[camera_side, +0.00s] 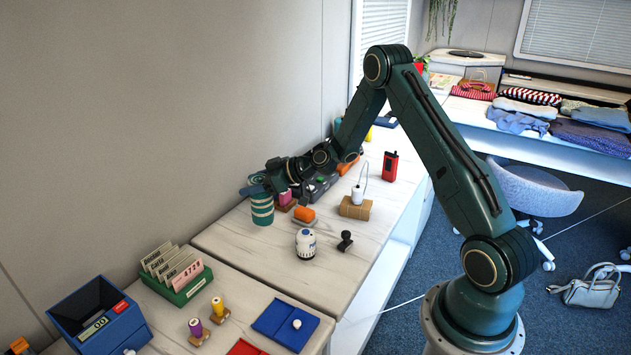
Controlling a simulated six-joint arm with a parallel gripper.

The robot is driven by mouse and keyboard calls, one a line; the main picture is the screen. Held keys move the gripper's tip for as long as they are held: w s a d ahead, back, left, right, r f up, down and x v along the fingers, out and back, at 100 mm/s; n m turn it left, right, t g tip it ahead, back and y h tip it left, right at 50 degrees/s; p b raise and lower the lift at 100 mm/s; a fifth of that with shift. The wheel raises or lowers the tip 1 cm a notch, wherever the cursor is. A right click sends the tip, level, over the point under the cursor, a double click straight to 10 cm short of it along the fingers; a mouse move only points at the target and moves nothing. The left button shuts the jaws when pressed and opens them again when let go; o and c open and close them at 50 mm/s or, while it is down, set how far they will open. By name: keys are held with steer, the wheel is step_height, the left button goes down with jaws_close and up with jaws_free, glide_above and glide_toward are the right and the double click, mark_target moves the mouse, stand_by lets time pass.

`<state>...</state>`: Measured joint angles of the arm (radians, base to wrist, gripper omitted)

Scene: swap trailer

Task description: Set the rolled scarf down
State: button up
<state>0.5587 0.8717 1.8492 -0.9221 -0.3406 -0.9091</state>
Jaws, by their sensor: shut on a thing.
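The rolled scarf appears to be the teal and cream striped roll (262,209). It is upright at the back left of the white worktop, near the wall. My gripper (262,184) is at its top end, pointing left, and is shut on it. The fingertips are small and partly hidden by my wrist and by a blue-teal part around the top of the roll. I cannot tell whether the lower end of the roll touches the worktop.
A white and blue canister (305,243) and a black stamp (346,241) stand in front. Worktop (238,247) left of the canister is clear.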

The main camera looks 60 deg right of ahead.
mark_target(256, 201)
steer(key=shift+f, duration=3)
steer(key=o, duration=1.3)
steer(key=v, duration=1.2)
